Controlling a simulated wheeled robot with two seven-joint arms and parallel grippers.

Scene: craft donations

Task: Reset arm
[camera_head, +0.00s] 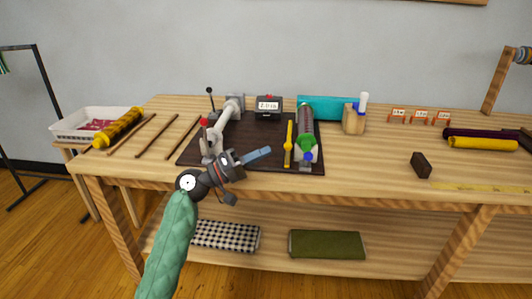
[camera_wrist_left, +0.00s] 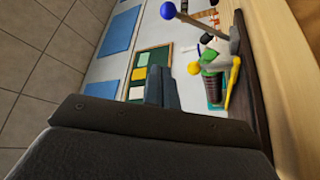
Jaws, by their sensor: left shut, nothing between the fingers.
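My left gripper (camera_head: 262,154) is in front of the wooden workbench (camera_head: 370,178), at the near edge of a dark board (camera_head: 255,137). Its green-sleeved arm comes up from the lower left. The blue-grey fingers are together and empty, and point right in the head view. In the left wrist view the shut fingers (camera_wrist_left: 163,87) stand in the middle, apart from the blue-knobbed device on the right. My right gripper is in neither view.
The board bears a grey lever device (camera_head: 222,122), a yellow tool (camera_head: 288,145) and a green-and-blue-ended device (camera_head: 306,142). A dark block (camera_head: 421,165) stands to the right. Folded checkered (camera_head: 226,236) and green (camera_head: 327,244) cloths lie on the lower shelf. The floor in front is clear.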

